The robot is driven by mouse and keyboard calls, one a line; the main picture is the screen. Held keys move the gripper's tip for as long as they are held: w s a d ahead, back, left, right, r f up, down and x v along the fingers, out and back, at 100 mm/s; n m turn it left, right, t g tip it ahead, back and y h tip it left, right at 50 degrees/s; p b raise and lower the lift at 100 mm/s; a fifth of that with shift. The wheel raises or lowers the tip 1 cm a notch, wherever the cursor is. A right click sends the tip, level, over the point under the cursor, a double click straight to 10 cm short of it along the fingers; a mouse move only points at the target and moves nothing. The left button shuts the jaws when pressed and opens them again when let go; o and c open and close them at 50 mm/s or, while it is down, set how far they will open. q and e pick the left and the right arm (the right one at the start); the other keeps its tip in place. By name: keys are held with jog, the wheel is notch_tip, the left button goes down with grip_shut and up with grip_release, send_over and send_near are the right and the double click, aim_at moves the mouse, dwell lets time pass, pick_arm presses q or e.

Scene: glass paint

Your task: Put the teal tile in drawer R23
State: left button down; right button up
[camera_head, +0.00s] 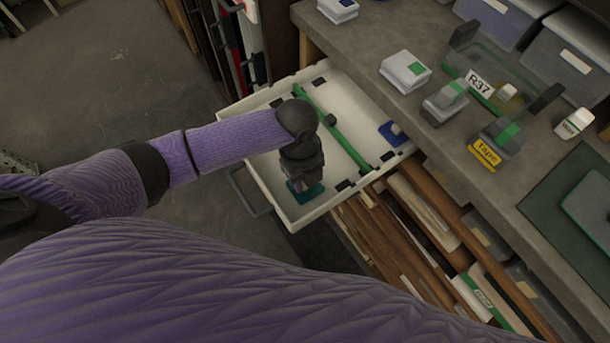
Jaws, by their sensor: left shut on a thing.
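The teal tile (306,194) shows under my left gripper (303,181), which is shut on it. The tile is inside the open white drawer (345,203), near its lower end, on the handle side of the green divider (338,130). My gripper hides part of the tile, and I cannot tell whether it touches the drawer floor. No R23 label is readable on this drawer. My right gripper is not in view.
A blue piece (393,134) lies in the drawer beyond the divider. Open slots with upright sheets lie below. Bare floor (100,80) is at left.

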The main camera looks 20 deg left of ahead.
pick_arm(q)
jog(key=shift+c, duration=2.3)
grip_release()
notch_tip(320, 180, up, 12)
jog(key=w+a+p, duration=0.1)
jog(key=p, duration=0.3)
